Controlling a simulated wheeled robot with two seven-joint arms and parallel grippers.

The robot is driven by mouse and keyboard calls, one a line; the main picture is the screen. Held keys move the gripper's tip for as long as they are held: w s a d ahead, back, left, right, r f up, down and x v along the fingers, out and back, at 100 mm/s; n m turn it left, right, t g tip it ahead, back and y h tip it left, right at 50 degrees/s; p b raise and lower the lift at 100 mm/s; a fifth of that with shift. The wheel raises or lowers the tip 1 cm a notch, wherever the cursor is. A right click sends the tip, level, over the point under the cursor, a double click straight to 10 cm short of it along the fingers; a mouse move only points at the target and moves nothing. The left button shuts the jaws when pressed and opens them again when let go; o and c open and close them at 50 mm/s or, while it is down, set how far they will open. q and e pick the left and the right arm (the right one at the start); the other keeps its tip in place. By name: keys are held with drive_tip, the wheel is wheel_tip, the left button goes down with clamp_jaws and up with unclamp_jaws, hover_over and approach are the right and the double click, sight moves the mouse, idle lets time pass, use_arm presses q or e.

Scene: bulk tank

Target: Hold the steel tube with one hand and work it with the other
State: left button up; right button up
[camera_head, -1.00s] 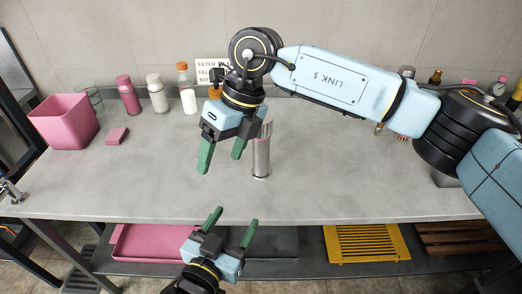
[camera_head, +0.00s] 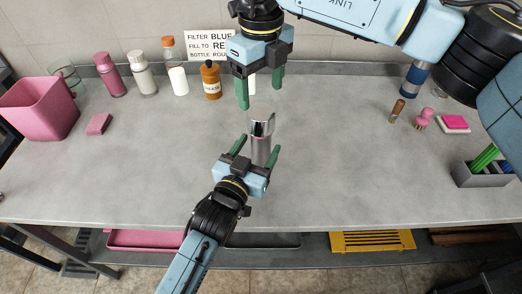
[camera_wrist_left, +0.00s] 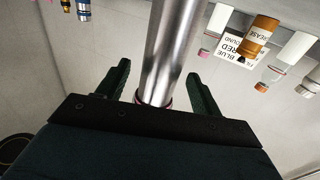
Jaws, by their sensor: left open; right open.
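The steel tube (camera_head: 261,127) stands upright near the middle of the grey bench (camera_head: 340,170). Its upper part looks shinier, like a cap or sleeve. My left gripper (camera_head: 258,146) is open at the tube's near side, with one green finger on each side of it. In the left wrist view the tube (camera_wrist_left: 172,50) runs up between the two fingers, with a gap on both sides. My right gripper (camera_head: 260,98) is open and points down, its fingertips just above the tube's top. The tube's foot is partly hidden by my left gripper.
A pink bin (camera_head: 40,108), pink sponge (camera_head: 98,124) and several bottles stand at the left and back. An orange grease bottle (camera_head: 211,82) is behind the tube. Brushes, a blue can (camera_head: 413,82) and a grey box (camera_head: 482,173) are at the right. The bench around the tube is clear.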

use_arm(q)
drive_tip(key=shift+x, duration=2.3)
drive_tip(key=shift+a, duration=0.1)
clamp_jaws()
